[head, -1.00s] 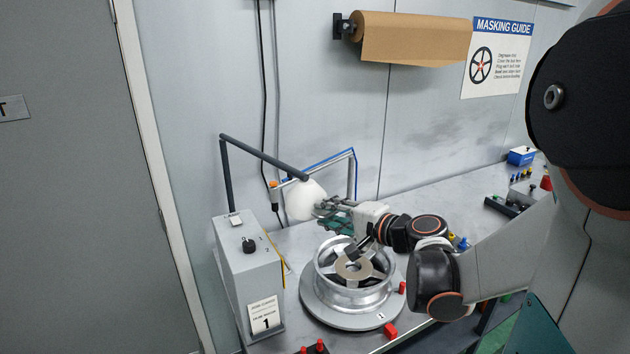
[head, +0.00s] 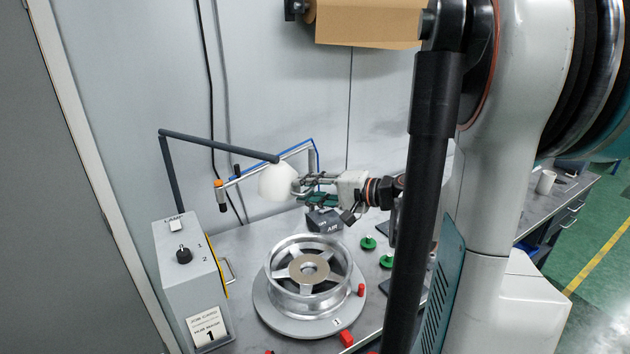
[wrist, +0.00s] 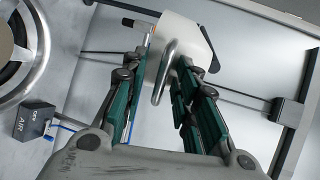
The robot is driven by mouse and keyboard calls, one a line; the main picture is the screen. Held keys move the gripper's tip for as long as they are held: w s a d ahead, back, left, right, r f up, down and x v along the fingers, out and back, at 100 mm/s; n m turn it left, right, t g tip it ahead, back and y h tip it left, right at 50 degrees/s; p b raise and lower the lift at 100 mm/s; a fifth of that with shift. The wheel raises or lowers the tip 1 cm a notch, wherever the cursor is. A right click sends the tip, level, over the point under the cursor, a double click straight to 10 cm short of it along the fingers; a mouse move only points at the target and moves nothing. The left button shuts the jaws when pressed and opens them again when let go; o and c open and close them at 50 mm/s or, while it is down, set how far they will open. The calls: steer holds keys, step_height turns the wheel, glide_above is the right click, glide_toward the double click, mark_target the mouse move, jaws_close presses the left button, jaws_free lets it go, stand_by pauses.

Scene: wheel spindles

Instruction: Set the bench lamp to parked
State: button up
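The bench lamp has a white rounded shade (head: 277,183) on a dark jointed arm (head: 215,144) that rises behind a grey box. The shade hangs over the bench, behind and a little left of the wheel. The wrist view shows the shade (wrist: 183,38) with a bent metal handle (wrist: 164,75) on it. My gripper (wrist: 161,66) is at the right side of the shade, its green-padded fingers parted on both sides of the handle. I cannot tell whether either finger touches the handle. My gripper (head: 302,188) also shows in the head view.
The grey box (head: 186,272) has a LAMP label and a knob (head: 184,255) marked 1 and 2. A silver wheel (head: 308,278) sits on a round base in front. A dark AIR block (head: 324,221) stands below my gripper. A tubular frame with a blue hose (head: 297,147) is behind the shade.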

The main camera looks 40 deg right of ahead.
steer(key=shift+w+d, duration=0.3)
steer(key=shift+d, duration=0.3)
steer(key=p+v, duration=0.1)
steer(key=v, duration=1.5)
steer(key=shift+d+p, duration=0.15)
steer(key=shift+p, duration=0.2)
stand_by(0.8)
steer(key=shift+w, duration=0.1)
